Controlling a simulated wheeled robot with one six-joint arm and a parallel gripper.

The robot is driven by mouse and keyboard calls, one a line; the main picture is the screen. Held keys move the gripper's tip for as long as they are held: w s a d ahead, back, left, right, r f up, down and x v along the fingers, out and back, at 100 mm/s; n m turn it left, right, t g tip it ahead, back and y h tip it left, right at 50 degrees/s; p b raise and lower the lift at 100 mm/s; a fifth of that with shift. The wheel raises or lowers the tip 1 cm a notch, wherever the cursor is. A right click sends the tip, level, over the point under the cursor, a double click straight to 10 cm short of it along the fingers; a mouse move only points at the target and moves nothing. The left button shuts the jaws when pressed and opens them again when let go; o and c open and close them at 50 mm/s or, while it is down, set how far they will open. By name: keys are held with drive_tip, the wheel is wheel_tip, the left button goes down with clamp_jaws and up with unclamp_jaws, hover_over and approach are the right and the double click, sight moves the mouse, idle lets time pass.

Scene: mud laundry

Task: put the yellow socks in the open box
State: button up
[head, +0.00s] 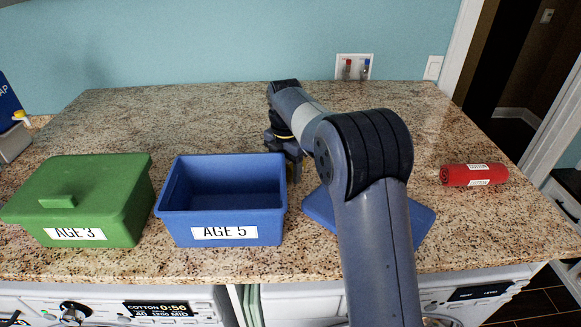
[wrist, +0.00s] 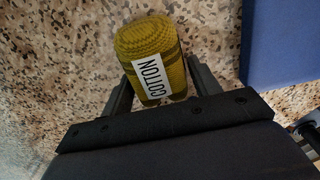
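The yellow socks (wrist: 150,45) are a rolled bundle with a white COTTON label in the wrist view. My gripper (wrist: 157,70) has one finger on each side of them, close to both edges; I cannot tell whether the fingers press on them.
A green box (head: 120,210) with its lid on, labelled AGE 3, stands left of the blue box. A blue lid (head: 420,218) lies to the right, partly behind my arm, and shows beside the socks in the wrist view (wrist: 285,45). A red roll (head: 475,175) lies farther right.

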drive_tip(key=c, duration=0.7)
drive_tip(key=shift+c, duration=0.2)
drive_tip(key=shift+r, duration=0.15)
